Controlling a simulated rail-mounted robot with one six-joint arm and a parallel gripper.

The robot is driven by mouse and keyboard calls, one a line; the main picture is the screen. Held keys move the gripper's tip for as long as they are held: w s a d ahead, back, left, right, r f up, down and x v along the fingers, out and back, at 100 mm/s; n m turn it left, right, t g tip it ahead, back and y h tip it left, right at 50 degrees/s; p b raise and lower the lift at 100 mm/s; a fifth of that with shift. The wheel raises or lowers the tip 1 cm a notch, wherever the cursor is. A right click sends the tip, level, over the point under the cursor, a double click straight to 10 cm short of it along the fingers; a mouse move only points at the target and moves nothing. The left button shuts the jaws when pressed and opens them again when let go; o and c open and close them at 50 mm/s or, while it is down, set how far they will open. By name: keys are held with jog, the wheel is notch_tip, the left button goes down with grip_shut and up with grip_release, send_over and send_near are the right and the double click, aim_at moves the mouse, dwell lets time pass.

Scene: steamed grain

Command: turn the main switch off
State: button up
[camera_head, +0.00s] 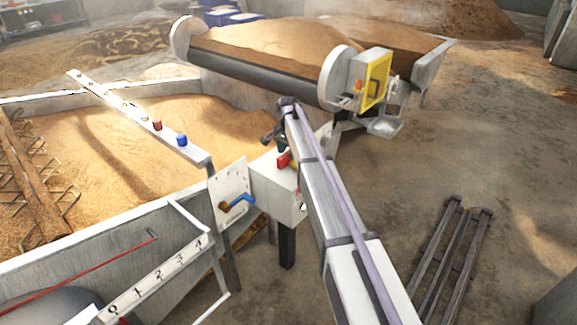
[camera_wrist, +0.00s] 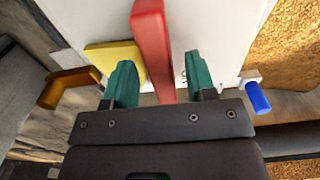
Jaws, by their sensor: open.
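A red lever (camera_wrist: 152,40) stands out from a white box face (camera_wrist: 205,25), beside a yellow plate (camera_wrist: 112,55). It looks like the main switch. In the head view the red lever (camera_head: 284,160) shows on the white box (camera_head: 272,190) at the trough's corner, partly hidden by my arm. My gripper (camera_wrist: 160,82) is open, its green fingertips on either side of the red lever. I cannot tell whether either finger touches it. Small dark lettering beside the lever is partly hidden by the right finger.
A white panel (camera_head: 229,183) with an orange-and-blue handle (camera_head: 237,203) adjoins the box. A rail (camera_head: 120,105) with red and blue knobs crosses the grain trough. A conveyor (camera_head: 262,84) with a yellow-framed box (camera_head: 375,79) stands behind. A dark rack (camera_head: 452,250) lies on open floor at right.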

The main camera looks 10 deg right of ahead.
jog(key=shift+f, duration=0.7)
jog(key=shift+r, duration=0.15)
grip_shut()
